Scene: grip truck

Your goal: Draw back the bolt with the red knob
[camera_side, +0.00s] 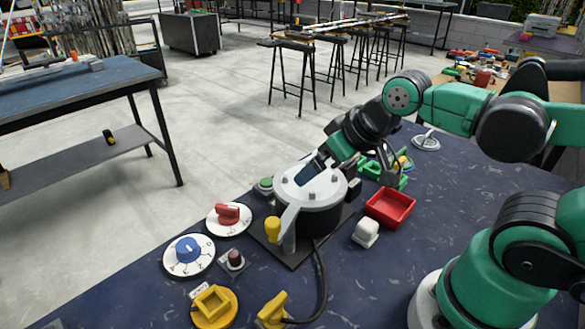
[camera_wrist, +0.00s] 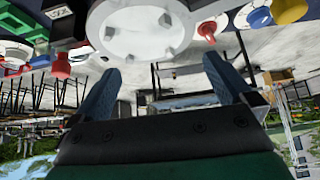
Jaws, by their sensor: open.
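A dark red knob (camera_side: 235,256) stands on a small grey base at the front left of the table; it may be the bolt, but its sliding part is too small to make out. A red rotary switch (camera_side: 228,214) on a white dial is behind it and also shows in the wrist view (camera_wrist: 207,29). My gripper (camera_side: 315,164) is above the back of the round, white-topped device, to the right of and well away from the dark red knob. In the wrist view my gripper (camera_wrist: 163,80) has its two blue fingers spread, with nothing between them.
The round device (camera_side: 311,187) with a yellow-knobbed lever (camera_side: 273,230) stands in mid-table. A blue dial (camera_side: 188,250), yellow square socket (camera_side: 213,304), yellow plug (camera_side: 271,311) with black cable, white block (camera_side: 366,232) and red tray (camera_side: 391,207) surround it.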

